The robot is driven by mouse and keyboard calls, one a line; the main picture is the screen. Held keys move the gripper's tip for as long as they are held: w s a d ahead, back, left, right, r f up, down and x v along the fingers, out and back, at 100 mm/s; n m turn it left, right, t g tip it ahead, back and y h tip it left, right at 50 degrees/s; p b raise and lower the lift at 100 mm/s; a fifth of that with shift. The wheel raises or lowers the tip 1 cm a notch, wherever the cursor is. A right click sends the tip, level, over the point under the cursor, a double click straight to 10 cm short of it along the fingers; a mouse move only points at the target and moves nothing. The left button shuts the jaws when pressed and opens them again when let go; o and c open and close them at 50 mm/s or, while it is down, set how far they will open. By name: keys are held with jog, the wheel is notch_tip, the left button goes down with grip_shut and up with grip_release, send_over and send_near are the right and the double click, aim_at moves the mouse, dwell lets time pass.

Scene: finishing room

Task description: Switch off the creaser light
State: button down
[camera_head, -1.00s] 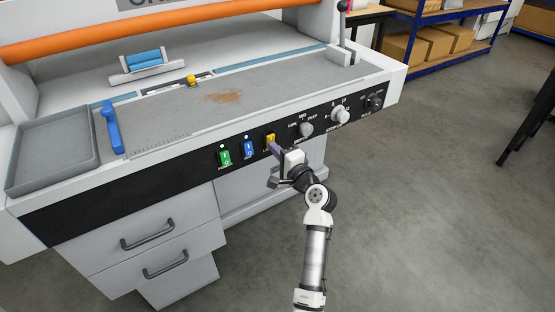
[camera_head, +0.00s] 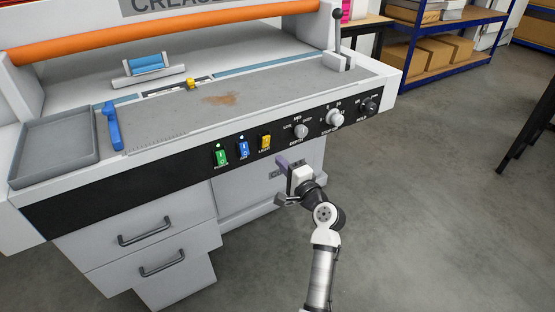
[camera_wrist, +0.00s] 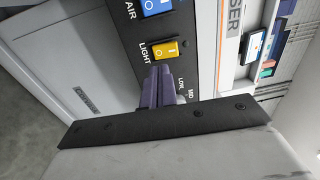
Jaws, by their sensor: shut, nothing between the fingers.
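The creaser (camera_head: 70,205) has a black front panel with a row of switches. The yellow light switch (camera_head: 265,142) is the right one of three rockers; in the wrist view the yellow rocker (camera_wrist: 166,50) sits beside the word LIGHT. No lit lamp shows above it, while small lamps show above the green and blue switches. My gripper (camera_head: 282,161) is shut and empty, in front of the panel, below and right of the yellow switch. In the wrist view its purple fingertips (camera_wrist: 159,78) point toward the yellow switch, apart from it as far as I can tell.
The green power switch (camera_head: 221,155) and blue air switch (camera_head: 243,149) are to the left. Grey knobs (camera_head: 301,131) are to the right. Drawers with handles (camera_head: 145,232) are below left. Open floor (camera_head: 430,200) lies to the right.

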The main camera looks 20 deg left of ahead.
jog(key=f+b+v, duration=0.1)
jog(key=v, duration=0.6)
jog(key=shift+d+r, duration=0.1)
